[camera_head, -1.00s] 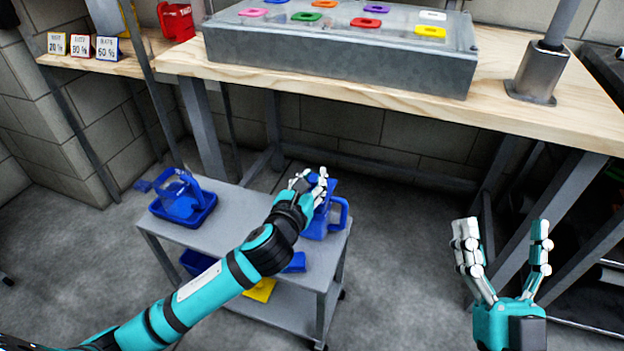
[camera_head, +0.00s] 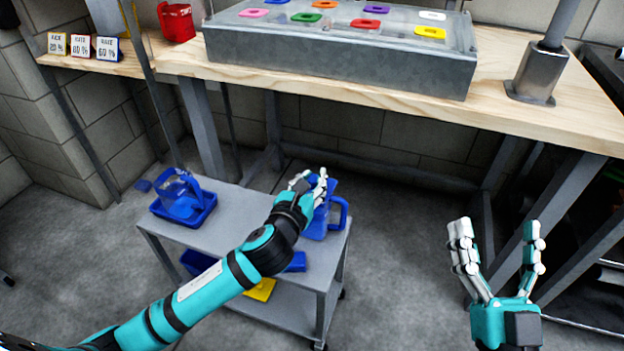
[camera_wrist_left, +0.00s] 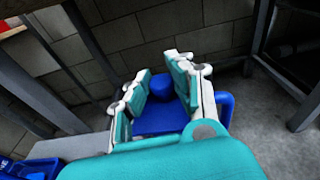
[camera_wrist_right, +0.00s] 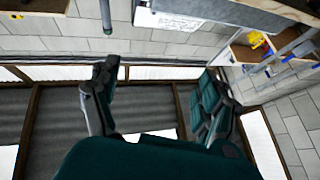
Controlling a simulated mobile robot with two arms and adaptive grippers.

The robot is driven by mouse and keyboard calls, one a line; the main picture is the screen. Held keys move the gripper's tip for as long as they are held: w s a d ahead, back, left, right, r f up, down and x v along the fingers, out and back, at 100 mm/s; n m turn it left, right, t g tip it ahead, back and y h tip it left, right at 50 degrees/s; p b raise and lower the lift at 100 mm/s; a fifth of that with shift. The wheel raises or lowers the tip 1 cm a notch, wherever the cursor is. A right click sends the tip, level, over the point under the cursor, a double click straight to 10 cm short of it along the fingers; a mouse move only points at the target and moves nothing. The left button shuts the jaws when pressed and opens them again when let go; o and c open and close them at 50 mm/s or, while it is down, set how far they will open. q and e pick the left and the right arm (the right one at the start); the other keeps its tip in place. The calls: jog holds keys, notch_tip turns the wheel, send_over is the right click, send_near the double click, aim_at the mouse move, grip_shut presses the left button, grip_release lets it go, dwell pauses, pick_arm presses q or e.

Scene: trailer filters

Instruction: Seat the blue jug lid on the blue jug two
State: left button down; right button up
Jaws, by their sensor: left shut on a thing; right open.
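A blue jug (camera_head: 318,222) with a side handle stands at the right end of the grey cart; I take it as blue jug two. Its body (camera_wrist_left: 160,120) and handle (camera_wrist_left: 227,106) show in the left wrist view. My left gripper (camera_head: 312,180) is over the jug's top, its fingers shut around a round blue piece (camera_wrist_left: 170,82), which looks like the blue jug lid. The fingers hide the jug's mouth, so I cannot tell whether the lid is seated. My right gripper (camera_head: 499,240) is open and empty, well right of the cart.
A second blue container stands in a blue tray (camera_head: 184,216) at the cart's left end. The cart top (camera_head: 225,232) is partly clear. A wooden workbench (camera_head: 370,92) with a grey box (camera_head: 340,60) stands behind. A yellow item (camera_head: 260,290) lies on the cart's lower shelf.

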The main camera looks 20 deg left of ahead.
jog(key=shift+w+f+g, duration=0.4)
jog(key=shift+f+g, duration=0.2)
jog(key=shift+f, duration=0.2)
jog(key=shift+f, duration=0.2)
dwell(0.4)
pick_arm(q)
jog(key=c, duration=0.6)
grip_release()
pick_arm(e)
jog(key=shift+f, duration=0.1)
